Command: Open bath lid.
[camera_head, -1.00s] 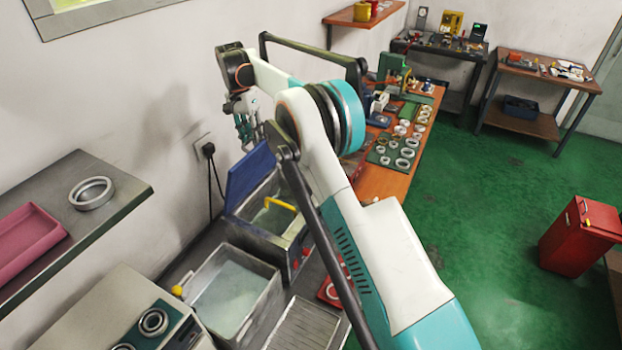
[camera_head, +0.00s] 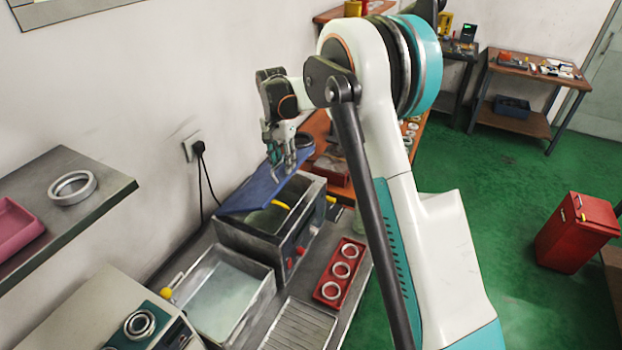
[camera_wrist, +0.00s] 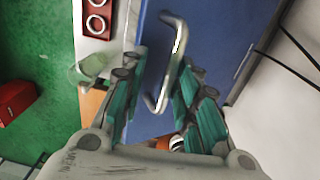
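The blue bath lid (camera_head: 258,193) is part-way open, tilted above the grey bath (camera_head: 262,236), with a gap at its front. A yellow handle (camera_head: 281,204) shows in the gap. My gripper (camera_head: 284,174) is over the upper side of the lid. In the wrist view the lid (camera_wrist: 215,55) fills the middle, and its silver bar handle (camera_wrist: 178,45) runs between the fingers of my gripper (camera_wrist: 156,78). The fingers are apart, one on each side of the handle. I cannot tell whether either touches it.
An open water tank (camera_head: 225,290) stands in front of the bath. A wall shelf (camera_head: 95,203) holds a ring at left. A red bin (camera_head: 577,235) stands on the clear green floor.

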